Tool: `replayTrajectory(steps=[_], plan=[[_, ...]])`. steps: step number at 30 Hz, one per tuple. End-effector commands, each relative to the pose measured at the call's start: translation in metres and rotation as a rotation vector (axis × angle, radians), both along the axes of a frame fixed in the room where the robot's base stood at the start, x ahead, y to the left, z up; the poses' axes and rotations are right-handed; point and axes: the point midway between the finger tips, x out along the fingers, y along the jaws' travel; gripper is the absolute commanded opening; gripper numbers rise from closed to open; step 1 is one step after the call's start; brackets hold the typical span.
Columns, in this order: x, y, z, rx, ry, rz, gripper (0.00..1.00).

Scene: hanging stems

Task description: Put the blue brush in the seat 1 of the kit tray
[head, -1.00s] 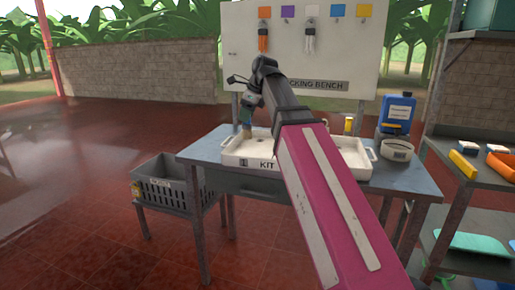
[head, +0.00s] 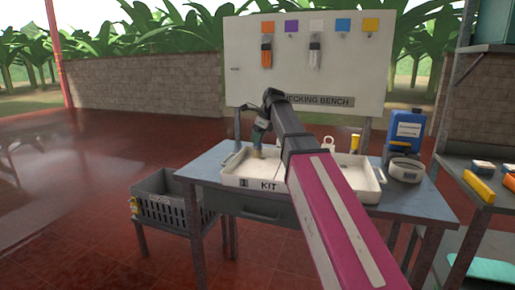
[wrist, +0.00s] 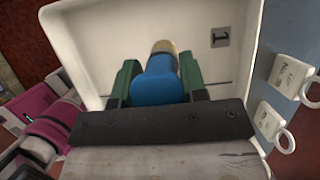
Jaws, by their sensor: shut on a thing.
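My gripper (wrist: 160,82) is shut on the blue brush (wrist: 158,90), with a green finger on each side of its blue body. The tan tip of the brush points away from the wrist. In the head view my gripper (head: 260,135) is over the left part of the white kit tray (head: 268,185), with the tan end (head: 256,153) pointing down. I cannot tell whether the tip touches the tray floor. My arm hides the tray's middle.
The tray stands on a grey bench (head: 425,205). A blue jug (head: 407,132), a white round container (head: 405,170) and a yellow item (head: 355,143) are at its right. A grey crate (head: 165,205) stands at the left. A checking board (head: 300,60) rises behind.

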Motion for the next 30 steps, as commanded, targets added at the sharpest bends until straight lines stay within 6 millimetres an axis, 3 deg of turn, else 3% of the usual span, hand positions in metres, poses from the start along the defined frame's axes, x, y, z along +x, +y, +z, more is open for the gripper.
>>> replayTrajectory(steps=[7,15,26,27,29,30], plan=[[0.007,-0.002,-0.012,0.000,0.001,0.000,0.11],[0.007,-0.002,-0.044,0.000,0.000,0.000,0.11],[0.007,-0.001,-0.047,0.000,0.000,0.000,0.11],[0.007,-0.001,-0.048,0.000,0.000,0.000,0.42],[0.007,-0.001,-0.047,0.000,0.000,0.000,0.62],[0.007,-0.001,-0.047,0.000,0.000,0.000,0.65]])
